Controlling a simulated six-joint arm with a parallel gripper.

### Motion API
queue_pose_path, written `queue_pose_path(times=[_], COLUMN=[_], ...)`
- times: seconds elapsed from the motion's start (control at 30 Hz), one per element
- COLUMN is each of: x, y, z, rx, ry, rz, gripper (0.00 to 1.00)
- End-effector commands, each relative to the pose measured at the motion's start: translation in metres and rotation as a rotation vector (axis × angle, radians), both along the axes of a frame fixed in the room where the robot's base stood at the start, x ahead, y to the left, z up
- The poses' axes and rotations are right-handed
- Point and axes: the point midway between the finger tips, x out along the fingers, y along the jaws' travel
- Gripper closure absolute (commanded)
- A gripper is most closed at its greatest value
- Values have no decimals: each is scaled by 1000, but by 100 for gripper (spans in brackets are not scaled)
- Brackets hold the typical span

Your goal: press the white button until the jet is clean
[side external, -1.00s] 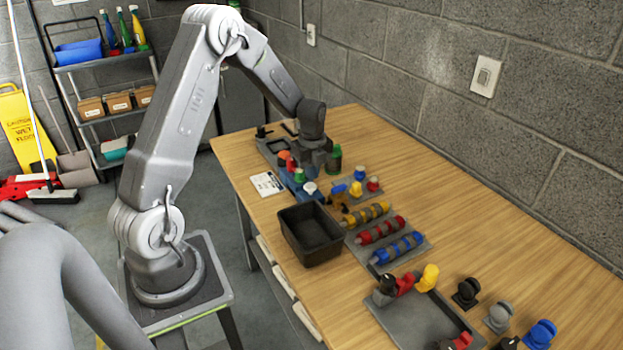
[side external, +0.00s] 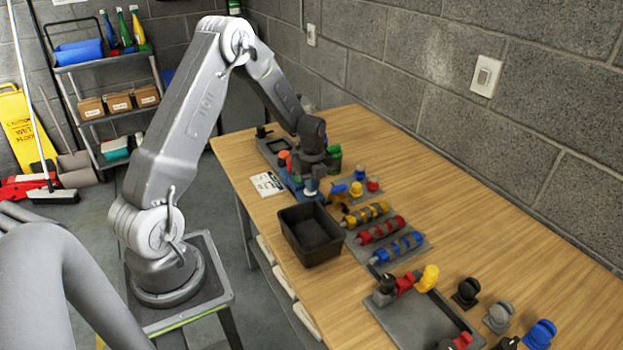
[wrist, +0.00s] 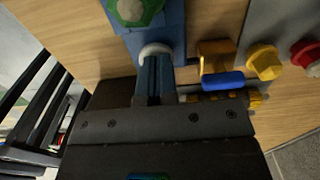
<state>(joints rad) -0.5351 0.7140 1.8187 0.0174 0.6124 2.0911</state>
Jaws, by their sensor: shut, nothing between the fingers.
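The white button (wrist: 155,50) sits at the near end of a blue block (wrist: 170,22), with a green knob (wrist: 135,8) farther along it. My gripper (wrist: 153,78) is shut and empty, its fingertips at the white button in the wrist view and partly covering it. I cannot tell whether they touch or press it. In the side view my gripper (side external: 311,184) is low over the blue block (side external: 292,188) and hides most of the button. An orange-brown fixture (wrist: 216,58) with a blue end stands beside the block. I see no jet.
A black bin (side external: 312,236) stands just in front of the block. Yellow, red and blue ringed rods (side external: 381,230) lie on a grey plate to its right. A white card (side external: 267,183) lies to the left.

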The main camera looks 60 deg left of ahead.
Motion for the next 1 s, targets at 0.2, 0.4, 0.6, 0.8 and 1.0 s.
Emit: queue_pose_path(times=[0.2, 0.4, 0.6, 0.8, 1.0], x=[-2, 0, 1, 1, 1], y=[-1, 0, 0, -1, -1], z=[0, 30, 78, 117, 137], rx=[-2, 1, 3, 2, 1], ry=[5, -1, -5, -3, -1], rz=[-1, -1, 0, 0, 0], gripper=[100, 100, 100, 100, 100])
